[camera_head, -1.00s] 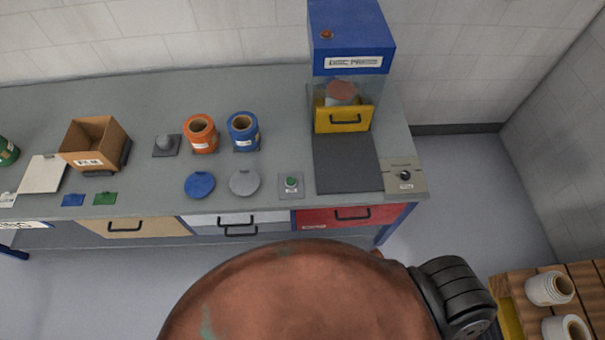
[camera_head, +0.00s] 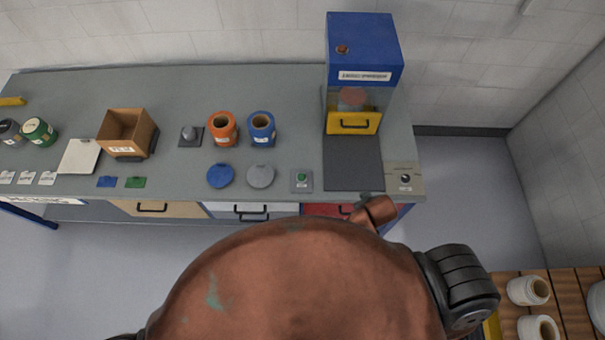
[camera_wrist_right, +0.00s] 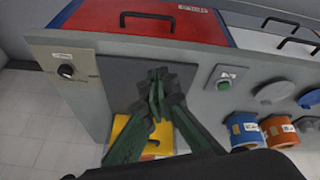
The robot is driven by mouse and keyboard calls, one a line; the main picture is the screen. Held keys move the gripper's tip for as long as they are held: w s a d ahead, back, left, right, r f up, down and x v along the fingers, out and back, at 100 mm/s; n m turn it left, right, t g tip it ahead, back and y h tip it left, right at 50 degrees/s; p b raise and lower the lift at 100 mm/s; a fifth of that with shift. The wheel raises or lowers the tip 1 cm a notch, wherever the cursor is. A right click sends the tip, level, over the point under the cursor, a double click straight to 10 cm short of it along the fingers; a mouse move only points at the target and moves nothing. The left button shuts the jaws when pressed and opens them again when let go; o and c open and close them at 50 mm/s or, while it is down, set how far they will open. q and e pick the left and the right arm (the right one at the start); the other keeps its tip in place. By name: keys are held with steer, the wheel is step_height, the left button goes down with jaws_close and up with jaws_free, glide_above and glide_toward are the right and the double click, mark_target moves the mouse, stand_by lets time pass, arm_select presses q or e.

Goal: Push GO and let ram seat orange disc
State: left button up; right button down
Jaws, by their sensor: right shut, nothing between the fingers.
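The blue disc press (camera_head: 363,48) stands at the back right of the bench. Its yellow front door (camera_head: 352,122) with a black handle is down across the opening. An orange-red round shape (camera_head: 352,97) shows dimly behind the clear window; whether it is seated cannot be told. The green GO button (camera_head: 301,178) sits on a small grey plate in front of the press, also seen in the right wrist view (camera_wrist_right: 225,85). My right gripper (camera_wrist_right: 157,88) is shut and empty over the dark mat, to one side of the button and apart from it. My left gripper is out of view.
A plate with a black knob (camera_head: 405,179) is right of the dark mat (camera_head: 353,165). Blue (camera_head: 220,176) and grey (camera_head: 260,176) discs lie left of the button. Orange (camera_head: 222,129) and blue (camera_head: 261,129) rolls stand behind them. A red drawer (camera_wrist_right: 165,22) is below the bench edge.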

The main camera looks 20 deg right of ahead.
steer(key=w+a+f+n+t, duration=0.1)
steer(key=w+a+f+n, duration=0.1)
steer(key=w+a, duration=0.35)
steer(key=w+a+f+n+t, duration=0.1)
steer(key=w+a+f, duration=0.15)
steer(key=w, duration=0.65)
steer(key=n+t, duration=0.3)
steer(key=n, duration=0.1)
glide_above(302, 178)
steer(key=f, duration=0.1)
steer(key=shift+a, duration=0.1)
steer(key=shift+f, duration=0.2)
step_height(302, 178, down, 8)
steer(key=b, duration=0.7)
steer(key=shift+f+b, duration=0.35)
steer(key=shift+b, duration=0.15)
steer(key=shift+f, duration=0.4)
